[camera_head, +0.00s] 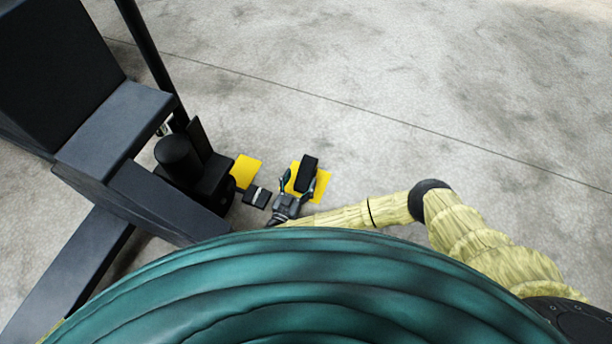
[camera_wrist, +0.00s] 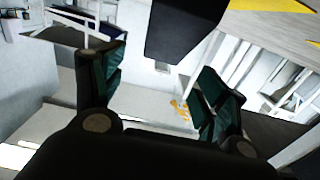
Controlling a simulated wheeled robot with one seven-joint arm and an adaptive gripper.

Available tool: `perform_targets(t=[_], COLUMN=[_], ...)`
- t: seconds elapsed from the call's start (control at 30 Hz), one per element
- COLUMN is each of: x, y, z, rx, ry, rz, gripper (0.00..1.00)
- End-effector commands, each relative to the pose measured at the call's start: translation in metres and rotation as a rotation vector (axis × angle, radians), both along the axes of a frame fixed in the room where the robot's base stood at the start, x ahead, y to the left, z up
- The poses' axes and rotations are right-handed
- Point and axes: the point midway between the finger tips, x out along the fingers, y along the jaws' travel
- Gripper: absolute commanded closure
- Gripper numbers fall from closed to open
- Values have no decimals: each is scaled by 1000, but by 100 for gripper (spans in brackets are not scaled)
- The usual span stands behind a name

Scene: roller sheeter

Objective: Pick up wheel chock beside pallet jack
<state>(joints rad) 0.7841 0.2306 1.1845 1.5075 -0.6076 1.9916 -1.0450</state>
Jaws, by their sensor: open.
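The wheel chock, taken to be the black elongated block (camera_head: 309,168), is over a yellow floor patch to the right of the dark grey pallet jack (camera_head: 130,180). My gripper (camera_head: 299,183) is open, with one finger on each side of the block's near end. In the wrist view the dark block (camera_wrist: 183,28) shows at the top, beyond and between the spread fingers of my gripper (camera_wrist: 160,68). There is a visible gap to both fingers in that view. I cannot tell whether the block touches the floor.
A small dark item with a light band (camera_head: 257,196) lies left of my gripper. A second yellow patch (camera_head: 246,168) is beside the jack's black wheel unit (camera_head: 190,168). The concrete floor (camera_head: 400,90) beyond and to the right is clear.

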Motion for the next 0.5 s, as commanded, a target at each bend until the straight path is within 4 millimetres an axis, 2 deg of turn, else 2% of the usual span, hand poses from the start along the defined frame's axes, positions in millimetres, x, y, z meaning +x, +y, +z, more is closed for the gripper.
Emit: perform_targets(t=[0.5], x=[41], y=[-16], z=[-10], rx=[1], ry=[1], rz=[0], gripper=[27])
